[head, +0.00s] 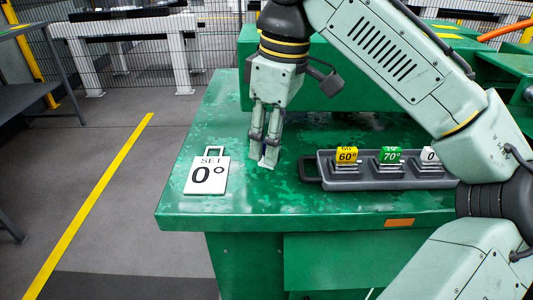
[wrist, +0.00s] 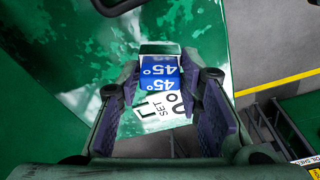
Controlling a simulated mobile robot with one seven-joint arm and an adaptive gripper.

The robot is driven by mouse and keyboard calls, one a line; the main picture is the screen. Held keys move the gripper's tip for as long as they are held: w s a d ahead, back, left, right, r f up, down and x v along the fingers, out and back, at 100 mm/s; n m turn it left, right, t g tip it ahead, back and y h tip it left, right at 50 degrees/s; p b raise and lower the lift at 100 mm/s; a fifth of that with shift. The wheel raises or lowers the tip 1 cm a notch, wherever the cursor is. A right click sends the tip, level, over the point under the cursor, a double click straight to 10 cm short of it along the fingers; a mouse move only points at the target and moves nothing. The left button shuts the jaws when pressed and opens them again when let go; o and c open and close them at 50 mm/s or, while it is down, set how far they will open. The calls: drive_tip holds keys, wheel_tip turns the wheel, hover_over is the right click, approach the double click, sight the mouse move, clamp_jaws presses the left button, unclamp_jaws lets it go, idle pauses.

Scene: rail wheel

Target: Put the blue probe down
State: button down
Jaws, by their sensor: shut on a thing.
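In the wrist view the blue probe (wrist: 160,76), marked 45°, is between the two fingers of my gripper (wrist: 168,100), which is shut on it. In the head view my gripper (head: 267,158) points down low over the green table top, between the SET 0° plate and the grey tray. The blue face of the probe is hidden there. I cannot tell whether the probe touches the table. The white SET 0° plate (head: 207,176) lies flat to the left of my gripper and also shows in the wrist view (wrist: 158,117).
The grey tray (head: 312,170) on the right holds a yellow 60° probe (head: 346,155), a green 70° probe (head: 390,155) and a white probe (head: 430,154). A green block (head: 340,80) stands behind my gripper. The table's front edge is near; the surface around the plate is clear.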

drive_tip(key=shift+w+a, duration=0.2)
drive_tip(key=shift+a, duration=0.1)
drive_tip(key=shift+f, duration=1.8)
drive_tip(key=shift+f, duration=0.1)
drive_tip(key=c, duration=1.1)
unclamp_jaws()
drive_tip(key=r, duration=0.4)
drive_tip(key=d+r+p, duration=0.1)
drive_tip(key=r, duration=0.3)
drive_tip(key=r+p, duration=0.1)
drive_tip(key=r, duration=0.3)
drive_tip(key=shift+s+d, duration=0.15)
drive_tip(key=shift+s, duration=0.1)
